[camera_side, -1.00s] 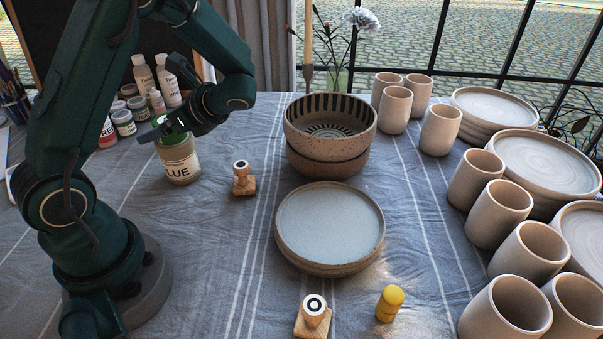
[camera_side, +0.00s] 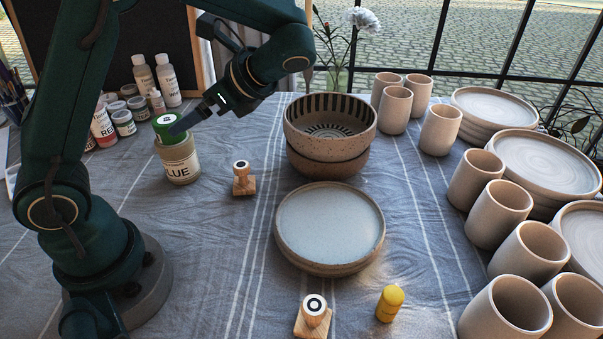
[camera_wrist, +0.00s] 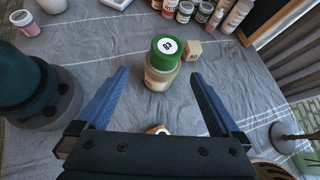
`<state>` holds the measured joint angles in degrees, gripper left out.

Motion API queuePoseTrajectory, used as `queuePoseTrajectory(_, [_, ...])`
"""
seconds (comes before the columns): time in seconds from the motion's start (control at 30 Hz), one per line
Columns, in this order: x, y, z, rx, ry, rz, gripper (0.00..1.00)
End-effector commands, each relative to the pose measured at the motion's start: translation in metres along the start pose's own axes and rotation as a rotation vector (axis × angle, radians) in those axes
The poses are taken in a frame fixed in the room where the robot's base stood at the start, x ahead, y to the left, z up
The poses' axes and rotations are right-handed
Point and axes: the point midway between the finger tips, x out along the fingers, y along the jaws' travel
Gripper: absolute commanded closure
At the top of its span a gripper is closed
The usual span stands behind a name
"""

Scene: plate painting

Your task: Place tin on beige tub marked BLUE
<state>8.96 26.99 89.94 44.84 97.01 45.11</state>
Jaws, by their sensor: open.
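A green tin (camera_side: 167,127) with a white round label on its lid sits on top of the beige tub (camera_side: 180,163) marked BLUE, roughly upright. In the wrist view, the green tin (camera_wrist: 166,49) also rests on the tub (camera_wrist: 157,79), ahead of and between my finger lines. My gripper (camera_side: 184,125) is open and empty, just right of the tin in the side view. In the wrist view, the fingers of my gripper (camera_wrist: 160,76) are spread wide with clear space on both sides of the tub. Whether a finger touches the tin cannot be told from the side view.
A wooden stamp (camera_side: 243,180) stands right of the tub. Paint bottles (camera_side: 144,80) stand behind the tub. A wooden block (camera_wrist: 192,50) is near the tub.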

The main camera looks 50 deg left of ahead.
Motion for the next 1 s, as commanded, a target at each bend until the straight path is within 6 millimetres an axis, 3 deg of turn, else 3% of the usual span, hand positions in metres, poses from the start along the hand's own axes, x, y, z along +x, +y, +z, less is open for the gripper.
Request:
queuePoseTrajectory(0.27, [-0.018,0.049,-0.009,-0.388,0.45,0.037,0.0])
queuePoseTrajectory(0.53, [-0.051,0.09,-0.029,-0.823,0.9,0.169,0.0])
queuePoseTrajectory(0.8, [-0.077,0.108,-0.04,-1.121,1.198,0.317,0.0])
queuePoseTrajectory(1.0, [-0.082,0.11,-0.042,-1.173,1.247,0.352,0.0])
